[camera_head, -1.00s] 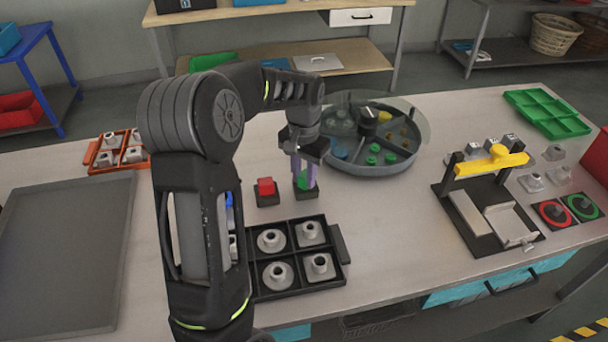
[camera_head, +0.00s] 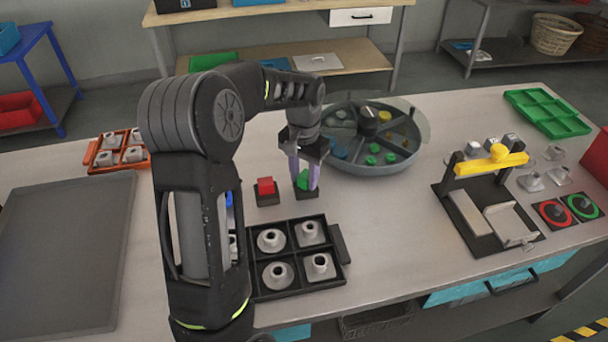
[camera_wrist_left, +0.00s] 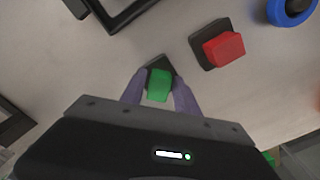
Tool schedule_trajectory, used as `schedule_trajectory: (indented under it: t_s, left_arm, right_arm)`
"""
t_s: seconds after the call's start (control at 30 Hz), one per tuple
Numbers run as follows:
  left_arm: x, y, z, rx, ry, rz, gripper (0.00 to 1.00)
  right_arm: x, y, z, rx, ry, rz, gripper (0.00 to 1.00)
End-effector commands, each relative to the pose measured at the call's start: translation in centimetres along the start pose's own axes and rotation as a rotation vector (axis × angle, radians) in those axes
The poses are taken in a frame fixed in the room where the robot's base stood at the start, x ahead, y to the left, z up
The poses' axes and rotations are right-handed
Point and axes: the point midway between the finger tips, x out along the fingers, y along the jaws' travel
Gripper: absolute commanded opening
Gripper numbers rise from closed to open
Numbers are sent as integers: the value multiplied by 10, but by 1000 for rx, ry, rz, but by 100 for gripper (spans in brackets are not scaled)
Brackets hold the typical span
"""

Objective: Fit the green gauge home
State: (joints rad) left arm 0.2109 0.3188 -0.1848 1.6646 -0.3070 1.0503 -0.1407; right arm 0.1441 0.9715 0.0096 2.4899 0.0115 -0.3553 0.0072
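The green gauge (camera_head: 303,179) is a small green block at a black square holder (camera_head: 306,194) on the table. In the left wrist view the green gauge (camera_wrist_left: 159,85) shows over the dark holder (camera_wrist_left: 158,63). How deep it sits cannot be told. My left gripper (camera_head: 304,184) points down with its purple fingers on either side of the gauge. In the wrist view the left gripper (camera_wrist_left: 158,82) shows narrow gaps beside the gauge, so it looks open. My right gripper is not in view.
A red block (camera_head: 266,187) on a black holder stands just left. A black tray (camera_head: 296,255) with grey parts lies in front. A round grey tank (camera_head: 370,170) stands behind right. A yellow-barred fixture (camera_head: 490,163) is farther right. A flat grey tray (camera_head: 62,250) lies left.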

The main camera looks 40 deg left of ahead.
Motion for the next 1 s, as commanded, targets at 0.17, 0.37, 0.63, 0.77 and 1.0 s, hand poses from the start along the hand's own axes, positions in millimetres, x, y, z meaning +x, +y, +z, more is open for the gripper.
schedule_trajectory:
  t_s: [0.17,0.37,0.63,0.77,1.0]
  left_arm:
    - [0,0,0,0,1,0,52]
    - [-1,0,0,0,1,0,52]
    - [-15,-1,-1,-1,6,-1,52]
    - [-36,0,-2,-1,6,-1,52]
    - [-72,0,-1,-1,4,-1,52]
  right_arm:
    - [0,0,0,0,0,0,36]
    - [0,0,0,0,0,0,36]
    - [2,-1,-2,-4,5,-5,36]
    - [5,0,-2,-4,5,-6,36]
    - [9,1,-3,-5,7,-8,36]
